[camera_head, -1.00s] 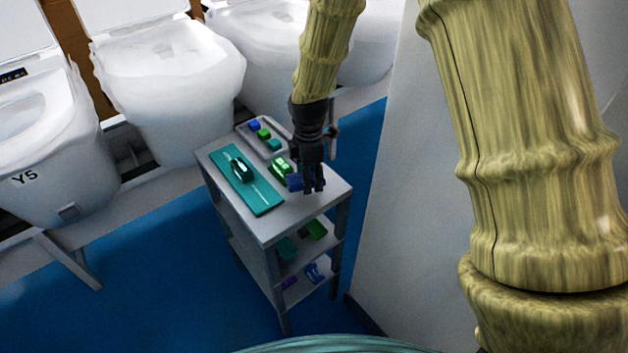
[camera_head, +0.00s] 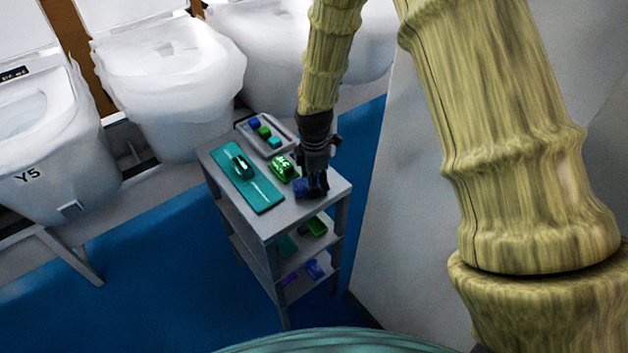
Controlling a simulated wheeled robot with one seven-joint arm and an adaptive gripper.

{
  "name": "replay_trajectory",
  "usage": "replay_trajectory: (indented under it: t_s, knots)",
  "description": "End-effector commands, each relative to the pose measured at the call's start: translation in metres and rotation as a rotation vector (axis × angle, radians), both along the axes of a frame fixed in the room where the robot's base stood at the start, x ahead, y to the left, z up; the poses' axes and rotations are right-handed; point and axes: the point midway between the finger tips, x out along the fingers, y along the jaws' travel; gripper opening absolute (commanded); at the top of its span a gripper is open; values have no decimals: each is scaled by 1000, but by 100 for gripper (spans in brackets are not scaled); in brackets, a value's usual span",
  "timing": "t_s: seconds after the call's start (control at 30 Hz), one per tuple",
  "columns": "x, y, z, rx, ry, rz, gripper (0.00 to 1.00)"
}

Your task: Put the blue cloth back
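The blue cloth (camera_head: 301,187) is a small dark blue piece on the grey cart's top shelf, near the front right. My gripper (camera_head: 313,192) points down right at it, and its black fingers cover part of the cloth. The fingers are small and dark here, so I cannot tell whether they are closed on the cloth or only around or beside it. The cloth looks to be at or very near the shelf surface.
The cart's top (camera_head: 285,222) also holds a green item (camera_head: 283,168), a teal mat (camera_head: 262,196) with a tool on it, and a grey tray (camera_head: 245,131) with several small coloured pieces. Lower shelves hold coloured items. Toilets stand behind; a pale wall (camera_head: 405,220) is at right.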

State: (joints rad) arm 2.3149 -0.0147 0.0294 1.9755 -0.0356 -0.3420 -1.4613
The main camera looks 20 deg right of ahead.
Motion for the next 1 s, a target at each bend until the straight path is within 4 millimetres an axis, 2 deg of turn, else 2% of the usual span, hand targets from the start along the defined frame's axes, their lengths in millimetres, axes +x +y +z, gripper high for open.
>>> replay_trajectory:
  t_s: [0.03, 0.07, 0.1, 0.4, 0.57, 1.0]
  knots:
    - [0, 0, -2, 0, 1, 0, 27]
    - [0, 0, -1, 0, 0, 0, 56]
    - [0, 0, -1, 0, 0, 0, 62]
    - [0, 0, -1, 0, 0, 0, 62]
    - [1, 0, 6, 1, -1, -1, 62]
    - [1, 0, 63, 1, -2, -1, 62]
